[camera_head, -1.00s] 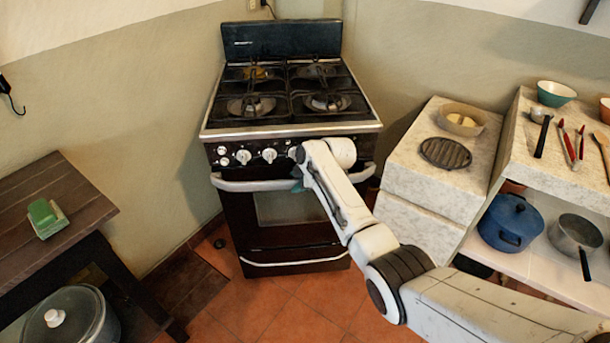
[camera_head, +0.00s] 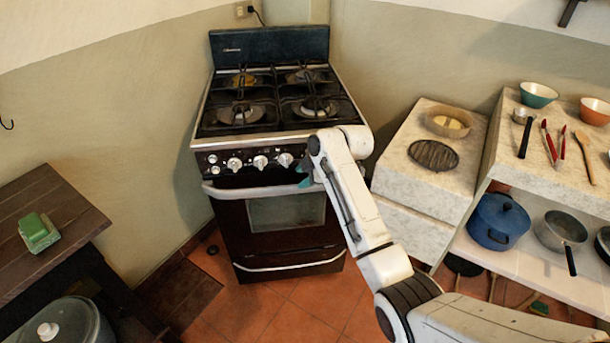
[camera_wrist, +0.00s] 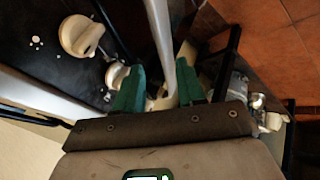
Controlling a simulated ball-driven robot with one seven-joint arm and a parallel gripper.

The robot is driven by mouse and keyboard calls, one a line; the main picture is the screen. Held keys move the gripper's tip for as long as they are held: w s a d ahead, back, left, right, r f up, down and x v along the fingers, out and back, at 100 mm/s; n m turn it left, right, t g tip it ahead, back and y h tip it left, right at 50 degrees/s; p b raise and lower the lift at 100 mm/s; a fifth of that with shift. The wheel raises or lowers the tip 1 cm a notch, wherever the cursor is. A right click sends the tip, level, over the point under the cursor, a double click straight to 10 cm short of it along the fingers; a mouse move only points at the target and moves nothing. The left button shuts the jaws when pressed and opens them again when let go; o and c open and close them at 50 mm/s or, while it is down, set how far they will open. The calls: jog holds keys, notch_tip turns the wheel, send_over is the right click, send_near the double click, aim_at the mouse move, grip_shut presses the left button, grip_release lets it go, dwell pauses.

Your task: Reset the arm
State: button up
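My white arm reaches from the lower right to the front of the stove (camera_head: 290,232) in the head view. My gripper (camera_head: 305,172) is at the right end of the knob row, above the oven handle (camera_head: 250,187); only bits of its teal fingers show past the wrist. In the wrist view, the two green fingers of my gripper (camera_wrist: 158,85) stand apart, with no held object visible. A pale knob (camera_wrist: 82,36) and the light bar of the oven handle (camera_wrist: 160,30) lie beyond them. I cannot tell whether a finger touches the stove.
A stone counter (camera_head: 408,184) and a shelf unit with a blue pot (camera_head: 498,222) and a saucepan (camera_head: 560,230) stand right of the stove. A dark wooden table (camera_head: 75,215) with a green sponge or dish (camera_head: 38,230) is at left. Tiled floor (camera_head: 300,300) is clear in front.

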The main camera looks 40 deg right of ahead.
dwell(0.3)
jog(key=s+a+f+m+g, duration=0.1)
jog(key=s+a+f+m, duration=0.1)
jog(key=s+a+f, duration=0.3)
jog(key=s+a+f+m+g+p, duration=0.1)
jog(key=s+a+m, duration=0.1)
jog(key=s, duration=0.5)
jog(key=s+a+f+m+g, duration=0.1)
jog(key=s+a+f+m, duration=0.1)
jog(key=s+a+f, duration=0.3)
jog(key=s+a+r+m+g+h+p, duration=0.1)
jog(key=s+m, duration=0.6)
jog(key=s, duration=1.7)
jog(key=shift+a+r+g+h, duration=0.4)
jog(key=shift+r+g, duration=0.45)
jog(key=shift+g, duration=0.25)
jog(key=shift+s, duration=0.1)
